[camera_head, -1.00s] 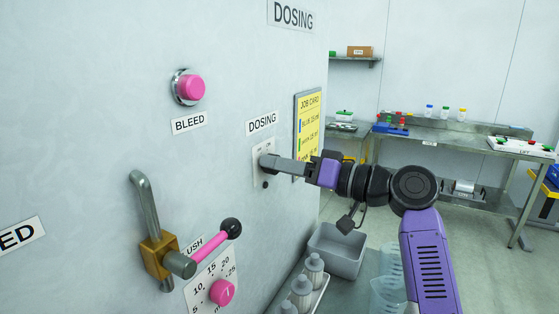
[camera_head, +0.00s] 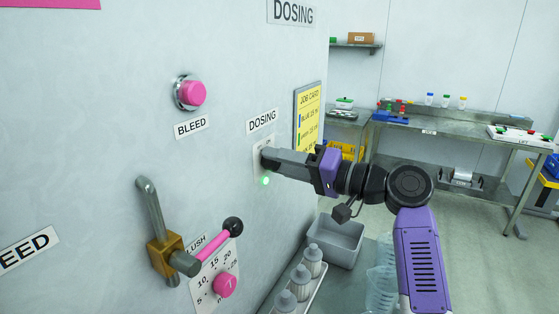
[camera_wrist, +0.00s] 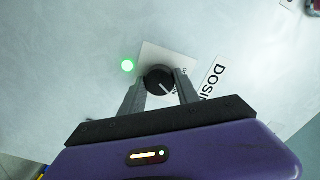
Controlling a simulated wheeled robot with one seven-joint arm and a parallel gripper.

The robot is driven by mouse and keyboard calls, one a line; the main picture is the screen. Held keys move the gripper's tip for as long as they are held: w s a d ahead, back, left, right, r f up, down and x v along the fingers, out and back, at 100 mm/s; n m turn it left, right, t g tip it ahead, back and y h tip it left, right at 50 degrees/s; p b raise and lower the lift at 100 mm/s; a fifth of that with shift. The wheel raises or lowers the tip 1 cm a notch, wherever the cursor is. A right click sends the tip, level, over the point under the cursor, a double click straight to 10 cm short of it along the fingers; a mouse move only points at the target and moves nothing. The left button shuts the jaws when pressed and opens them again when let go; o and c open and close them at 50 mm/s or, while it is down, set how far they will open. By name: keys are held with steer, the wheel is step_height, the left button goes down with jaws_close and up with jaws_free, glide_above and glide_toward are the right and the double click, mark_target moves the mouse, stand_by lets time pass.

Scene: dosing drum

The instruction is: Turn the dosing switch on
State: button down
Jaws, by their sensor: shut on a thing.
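The dosing switch (camera_wrist: 158,80) is a round black knob with a white pointer line, set on a pale plate under the DOSING label (camera_head: 262,122). My gripper (camera_wrist: 160,88) is at the panel with a finger on each side of the knob, shut on it. In the head view my gripper (camera_head: 268,158) hides the knob and most of its plate (camera_head: 257,166). A lamp beside the plate glows green (camera_head: 265,181); it also shows bright green in the wrist view (camera_wrist: 127,66).
On the same panel are a pink BLEED button (camera_head: 191,93), a FLUSH lever (camera_head: 215,242) with a black ball, and a pink dial (camera_head: 226,285). A yellow job card (camera_head: 308,118) hangs right of the switch. Bottles (camera_head: 300,283) and a grey bin (camera_head: 336,242) stand below.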

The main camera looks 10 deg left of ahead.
steer(key=shift+f, duration=0.1)
steer(key=c, duration=0.9)
jaws_free()
steer(key=b+v, duration=0.2)
steer(key=v, duration=0.6)
